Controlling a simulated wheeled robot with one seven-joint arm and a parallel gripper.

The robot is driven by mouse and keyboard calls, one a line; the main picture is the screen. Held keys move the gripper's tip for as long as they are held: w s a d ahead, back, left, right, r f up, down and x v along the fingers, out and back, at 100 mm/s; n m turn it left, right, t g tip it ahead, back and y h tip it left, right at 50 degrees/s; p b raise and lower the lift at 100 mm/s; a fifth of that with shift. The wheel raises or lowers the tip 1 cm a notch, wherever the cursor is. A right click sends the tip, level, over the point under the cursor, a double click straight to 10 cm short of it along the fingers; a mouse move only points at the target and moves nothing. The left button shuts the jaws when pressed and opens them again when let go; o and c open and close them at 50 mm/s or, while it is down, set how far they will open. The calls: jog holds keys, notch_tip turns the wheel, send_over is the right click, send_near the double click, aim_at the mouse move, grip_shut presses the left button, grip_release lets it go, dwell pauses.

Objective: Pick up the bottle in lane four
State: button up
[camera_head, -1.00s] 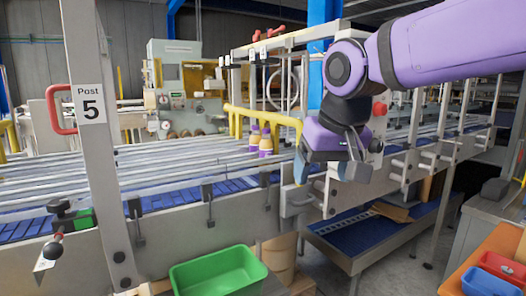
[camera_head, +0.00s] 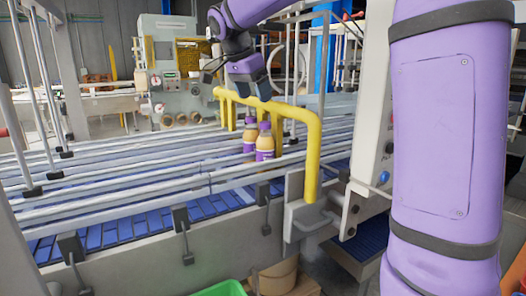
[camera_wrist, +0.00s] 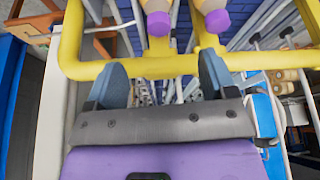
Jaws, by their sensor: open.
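I cannot tell which is in lane four. My gripper (camera_head: 250,92) is open and empty, above and beyond the bottles in the picture. In the wrist view, two bottles, one left (camera_wrist: 157,20) and one right (camera_wrist: 215,18), show partly at the top edge, past the yellow bar. The open fingers (camera_wrist: 162,78) point toward them, with no bottle between them.
The yellow guard bar (camera_head: 312,150) rises around the bottles and crosses the wrist view just past my fingers. Metal lane rails (camera_head: 130,197) run over the blue conveyor (camera_head: 205,210). A green bin (camera_head: 222,288) sits at the bottom. Machinery (camera_head: 170,70) stands behind.

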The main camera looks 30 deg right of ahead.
aim_at(264, 122)
jog(key=x, duration=1)
jog(key=shift+s+f, duration=0.1)
jog(key=shift+f, duration=0.15)
jog(key=c, duration=1.4)
jog(key=shift+c, duration=0.2)
jog(key=shift+a+r, duration=0.1)
